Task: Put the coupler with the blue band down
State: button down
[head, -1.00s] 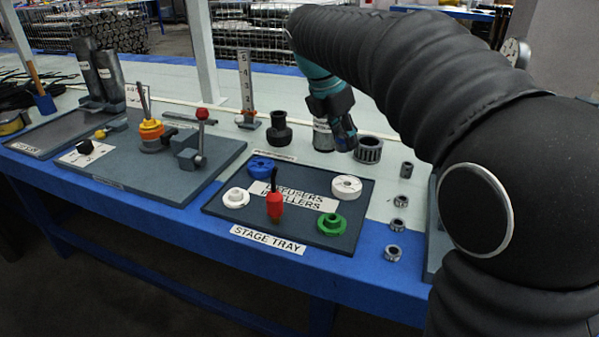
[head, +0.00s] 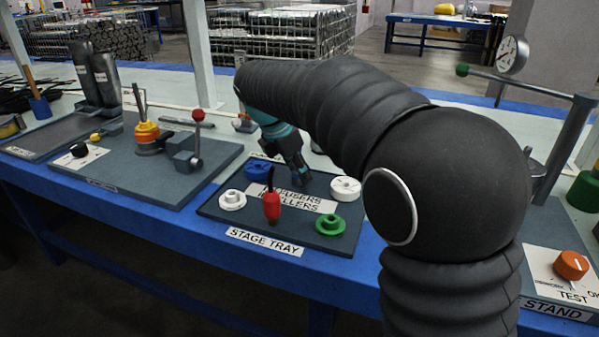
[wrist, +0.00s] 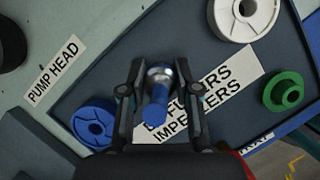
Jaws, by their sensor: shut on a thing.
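My gripper (head: 292,172) is over the back part of the stage tray (head: 312,239) in the head view. In the wrist view, my gripper (wrist: 160,76) has its two fingers on either side of the coupler with the blue band (wrist: 157,97) and is shut on it. The coupler shows a silvery metal end and a blue part. The dark tray and its "diffusers impellers" label lie below it in the wrist view. The coupler cannot be made out in the head view. Whether it touches the tray cannot be told.
On the tray are a blue impeller (head: 257,168), a white ring (head: 345,188), a white flanged part (head: 232,200), a green part (head: 330,224) and a red-handled tool (head: 271,205). A board with a red-knobbed lever (head: 197,140) stands left.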

dwell(0.3)
jog(key=c, duration=0.8)
grip_release()
jog(key=p+v, duration=0.3)
jog(key=v, duration=0.9)
jog(key=shift+d+r, duration=0.1)
jog(key=shift+r, duration=0.05)
